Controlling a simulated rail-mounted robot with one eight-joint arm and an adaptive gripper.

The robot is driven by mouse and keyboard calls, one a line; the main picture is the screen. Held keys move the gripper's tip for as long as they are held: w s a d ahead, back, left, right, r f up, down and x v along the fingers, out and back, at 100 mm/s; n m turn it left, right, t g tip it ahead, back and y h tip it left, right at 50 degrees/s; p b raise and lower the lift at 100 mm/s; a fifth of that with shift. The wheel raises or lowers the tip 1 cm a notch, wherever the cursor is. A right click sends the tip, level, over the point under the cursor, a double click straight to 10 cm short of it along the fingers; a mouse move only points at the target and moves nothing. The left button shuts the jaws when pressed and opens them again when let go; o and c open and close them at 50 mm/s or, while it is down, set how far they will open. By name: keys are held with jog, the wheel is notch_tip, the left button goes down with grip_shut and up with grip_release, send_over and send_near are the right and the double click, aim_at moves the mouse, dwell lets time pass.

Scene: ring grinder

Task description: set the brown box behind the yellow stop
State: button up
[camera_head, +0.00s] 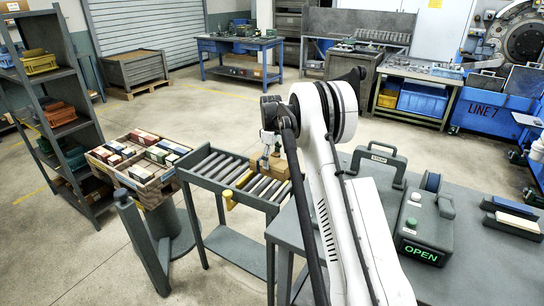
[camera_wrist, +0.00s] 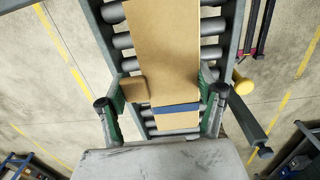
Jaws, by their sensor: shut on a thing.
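The brown box (camera_head: 267,164) is at the roller conveyor, low over or on its rollers; I cannot tell if it touches them. In the wrist view the brown box (camera_wrist: 165,45) lies between the two fingers and has a blue band across it. My gripper (camera_wrist: 165,85) is shut on it, one finger on each side; a small brown block shows by the left finger. In the head view my gripper (camera_head: 269,142) is above the box, partly hidden by my arm. The yellow stop (camera_head: 243,179) crosses the rollers just left of the box. A yellow knob (camera_head: 229,199) is at the conveyor's near side.
The roller conveyor (camera_head: 205,173) has bare rollers left of the stop. A bin of small boxes (camera_head: 137,157) stands left of it, beside a grey shelf (camera_head: 48,105).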

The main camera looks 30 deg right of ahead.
jog(key=shift+f+b, duration=1.5)
jog(key=shift+f, duration=0.9)
jog(key=shift+f+b, duration=0.3)
jog(key=o, duration=1.7)
jog(key=shift+r+p, duration=1.15)
jog(key=shift+r, duration=2.85)
jog(key=shift+a+r, duration=0.1)
